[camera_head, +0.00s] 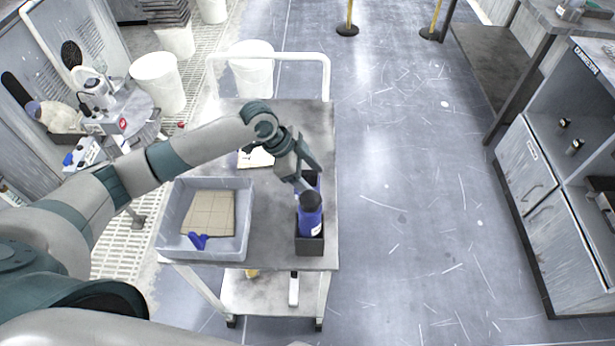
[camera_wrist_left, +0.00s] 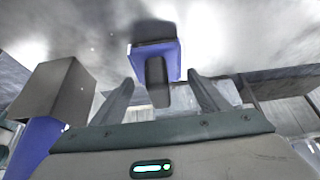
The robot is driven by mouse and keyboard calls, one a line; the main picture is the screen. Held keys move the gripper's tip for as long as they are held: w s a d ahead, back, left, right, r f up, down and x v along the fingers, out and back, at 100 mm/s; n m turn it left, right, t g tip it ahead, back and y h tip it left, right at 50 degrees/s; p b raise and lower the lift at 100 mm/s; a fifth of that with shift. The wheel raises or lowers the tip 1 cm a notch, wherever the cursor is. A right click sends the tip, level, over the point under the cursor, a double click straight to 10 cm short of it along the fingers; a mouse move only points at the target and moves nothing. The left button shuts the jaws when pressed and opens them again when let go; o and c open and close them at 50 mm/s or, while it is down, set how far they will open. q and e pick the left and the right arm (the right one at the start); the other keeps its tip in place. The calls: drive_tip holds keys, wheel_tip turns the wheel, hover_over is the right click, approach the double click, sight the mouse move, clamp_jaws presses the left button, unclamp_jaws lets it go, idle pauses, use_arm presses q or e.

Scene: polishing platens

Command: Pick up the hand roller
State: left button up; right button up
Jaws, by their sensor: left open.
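My left gripper (camera_head: 310,177) is open over the right side of the cart top. In the left wrist view, a blue block with a dark grey handle (camera_wrist_left: 157,74) appears between the open fingers (camera_wrist_left: 161,79), with a visible gap on each side. It looks like the hand roller. In the head view, a blue patch beside the fingers (camera_head: 315,181) may be the same thing, mostly hidden by the gripper. A blue bottle with a dark cap (camera_head: 311,222) stands just in front, in a dark holder (camera_head: 310,246). My right gripper is not in view.
A grey tray (camera_head: 247,213) holds a tan gridded pad (camera_head: 208,213) and a small blue item (camera_head: 198,241). The cart top (camera_head: 270,235) is bare between tray and holder. In the left wrist view, a blue, grey-topped object (camera_wrist_left: 55,95) stands close at left. Floor right of the cart is clear.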

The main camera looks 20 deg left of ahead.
use_arm(q)
drive_tip(key=shift+d+f, duration=0.15)
drive_tip(key=shift+f, duration=0.2)
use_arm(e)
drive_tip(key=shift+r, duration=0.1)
use_arm(q)
drive_tip(key=shift+c, duration=0.4)
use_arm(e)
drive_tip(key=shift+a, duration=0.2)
use_arm(q)
drive_tip(key=c, duration=1.3)
drive_tip(key=shift+w, duration=0.1)
drive_tip(key=shift+c, duration=0.2)
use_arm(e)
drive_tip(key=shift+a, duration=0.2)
use_arm(q)
drive_tip(key=shift+r, duration=0.1)
